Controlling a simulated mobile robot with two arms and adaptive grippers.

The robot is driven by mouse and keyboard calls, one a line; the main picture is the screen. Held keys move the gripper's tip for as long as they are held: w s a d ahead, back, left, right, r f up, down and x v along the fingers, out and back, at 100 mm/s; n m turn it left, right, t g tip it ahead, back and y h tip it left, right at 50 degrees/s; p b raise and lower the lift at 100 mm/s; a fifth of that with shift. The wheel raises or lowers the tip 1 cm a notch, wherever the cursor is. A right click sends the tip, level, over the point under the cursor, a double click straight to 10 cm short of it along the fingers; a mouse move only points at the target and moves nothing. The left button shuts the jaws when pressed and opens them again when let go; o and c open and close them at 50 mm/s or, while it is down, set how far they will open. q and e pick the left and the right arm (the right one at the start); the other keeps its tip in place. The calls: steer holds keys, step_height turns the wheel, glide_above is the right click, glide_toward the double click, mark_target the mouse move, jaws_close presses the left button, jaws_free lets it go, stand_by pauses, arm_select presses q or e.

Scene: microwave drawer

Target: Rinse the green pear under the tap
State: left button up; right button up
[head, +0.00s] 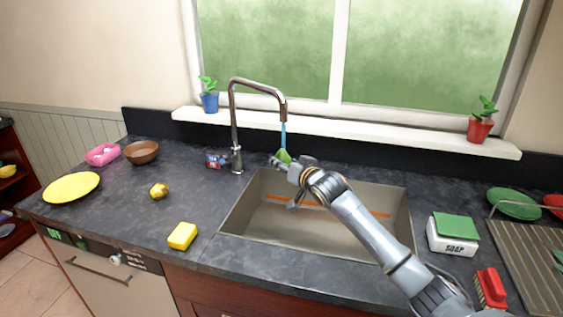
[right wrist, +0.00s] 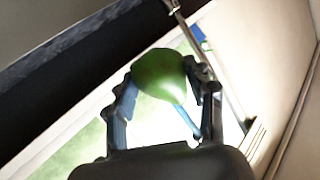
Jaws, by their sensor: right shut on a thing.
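The green pear (head: 284,156) is held over the sink (head: 250,207), under the spout of the tap (head: 234,110). A blue stream of water (head: 283,134) runs down from the spout onto the pear. My right gripper (head: 281,164) is shut on the pear. In the right wrist view the pear (right wrist: 159,74) sits between both fingers of the gripper (right wrist: 163,88), and the blue stream shows behind it. My left gripper is not in view.
A yellow sponge (head: 182,236) lies left of the sink, with a round golden item (head: 158,190) behind it. A window sill (head: 345,132) runs behind the tap.

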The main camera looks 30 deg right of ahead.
steer(key=shift+s+d+r, duration=0.1)
steer(key=shift+s+d, duration=0.1)
steer(key=shift+s, duration=0.15)
steer(key=shift+w+a, duration=0.1)
steer(key=shift+w, duration=0.1)
steer(key=shift+w+a+p, duration=0.2)
steer(key=shift+w+p, duration=0.15)
steer(key=shift+w, duration=0.05)
steer(key=shift+s, duration=0.15)
steer(key=shift+s+d+p, duration=0.3)
steer(key=shift+s+p, duration=0.15)
